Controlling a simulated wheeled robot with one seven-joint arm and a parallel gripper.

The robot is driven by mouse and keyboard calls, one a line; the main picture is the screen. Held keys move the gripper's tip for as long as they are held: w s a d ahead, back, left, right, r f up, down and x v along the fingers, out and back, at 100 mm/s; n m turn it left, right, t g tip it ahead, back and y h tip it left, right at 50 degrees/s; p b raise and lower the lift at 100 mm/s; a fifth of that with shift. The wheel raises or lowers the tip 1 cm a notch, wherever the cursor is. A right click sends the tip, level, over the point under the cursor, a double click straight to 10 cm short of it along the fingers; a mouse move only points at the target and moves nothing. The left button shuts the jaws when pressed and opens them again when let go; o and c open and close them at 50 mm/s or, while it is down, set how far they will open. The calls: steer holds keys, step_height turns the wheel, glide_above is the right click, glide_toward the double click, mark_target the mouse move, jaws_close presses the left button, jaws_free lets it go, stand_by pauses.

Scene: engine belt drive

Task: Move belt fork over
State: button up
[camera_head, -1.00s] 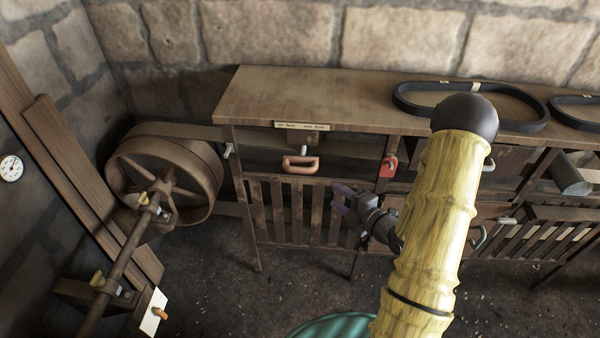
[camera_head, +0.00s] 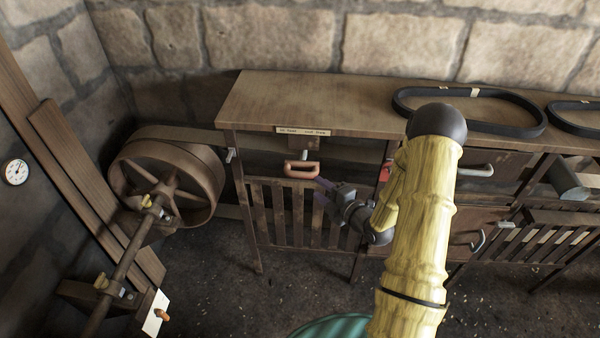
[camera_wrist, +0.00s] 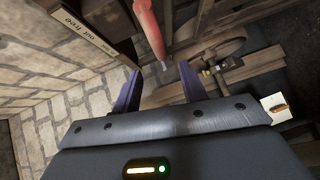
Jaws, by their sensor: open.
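The belt fork's handle (camera_head: 302,169) is an orange-red grip under a small label (camera_head: 303,131) on the bench front. It also shows as a red bar at the top of the wrist view (camera_wrist: 148,25), just beyond the fingers. My gripper (camera_head: 324,193) is open and empty, a little right of and below the handle. In the wrist view my two purple fingers (camera_wrist: 160,84) stand apart, with the bar's lower end between and ahead of them. I cannot tell whether they touch it. The fork's far end is not clear to see.
A large belt wheel (camera_head: 165,178) with a flat belt stands left of the bench. A slatted guard (camera_head: 285,214) lies below the handle. A red part (camera_head: 385,171) on the bench front is partly behind my arm. Black belts (camera_head: 470,128) lie on the bench top (camera_head: 300,100).

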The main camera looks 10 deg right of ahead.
mark_target(304, 177)
steer(key=p+x, duration=0.2)
steer(key=x, duration=0.7)
steer(key=shift+w, duration=0.35)
steer(key=shift+w+f, duration=0.1)
steer(key=shift+w, duration=0.1)
steer(key=shift+s, duration=0.1)
steer(key=shift+a, duration=0.15)
jaws_close()
